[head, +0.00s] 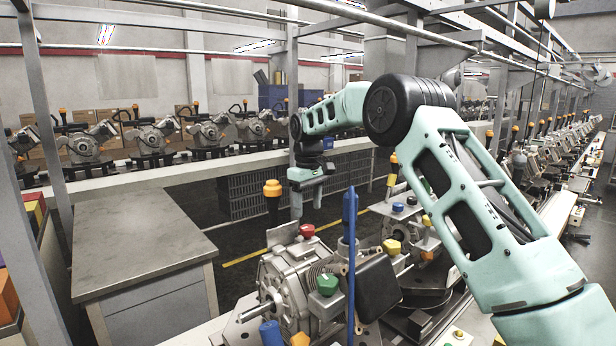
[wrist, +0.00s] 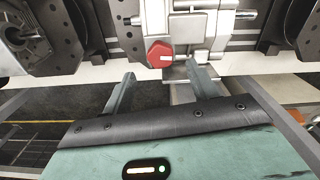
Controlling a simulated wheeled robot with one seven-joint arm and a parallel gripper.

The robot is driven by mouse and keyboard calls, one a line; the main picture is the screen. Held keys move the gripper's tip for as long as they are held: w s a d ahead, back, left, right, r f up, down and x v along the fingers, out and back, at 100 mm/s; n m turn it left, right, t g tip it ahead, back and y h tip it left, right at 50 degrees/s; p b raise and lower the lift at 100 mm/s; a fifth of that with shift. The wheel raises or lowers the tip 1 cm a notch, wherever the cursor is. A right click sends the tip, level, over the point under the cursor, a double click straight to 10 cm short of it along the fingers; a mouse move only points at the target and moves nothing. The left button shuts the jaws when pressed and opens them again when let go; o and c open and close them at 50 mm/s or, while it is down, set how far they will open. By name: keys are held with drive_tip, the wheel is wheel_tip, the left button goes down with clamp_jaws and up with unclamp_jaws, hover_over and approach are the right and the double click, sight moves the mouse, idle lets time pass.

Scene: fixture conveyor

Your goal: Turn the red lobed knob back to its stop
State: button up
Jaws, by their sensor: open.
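The red lobed knob (head: 307,230) sits on top of the grey machine housing in the head view. In the wrist view the red knob (wrist: 160,53) shows near the top middle, with a pale pointer mark on its lower right part. My gripper (head: 307,204) points down and is above the knob in the head view. In the wrist view my gripper (wrist: 162,80) has its two fingers spread apart with nothing between them; the knob appears just beyond the fingertips. I see no contact with the knob.
A green knob (head: 327,285), a yellow knob (head: 392,246) and a tall blue lever (head: 349,230) stand near the red knob. An orange-capped post (head: 272,190) rises to its left. A bare grey-topped cabinet (head: 135,240) stands at left.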

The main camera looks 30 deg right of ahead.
sight(308, 227)
wheel_tip(308, 227, up, 11)
idle(0.3)
idle(0.5)
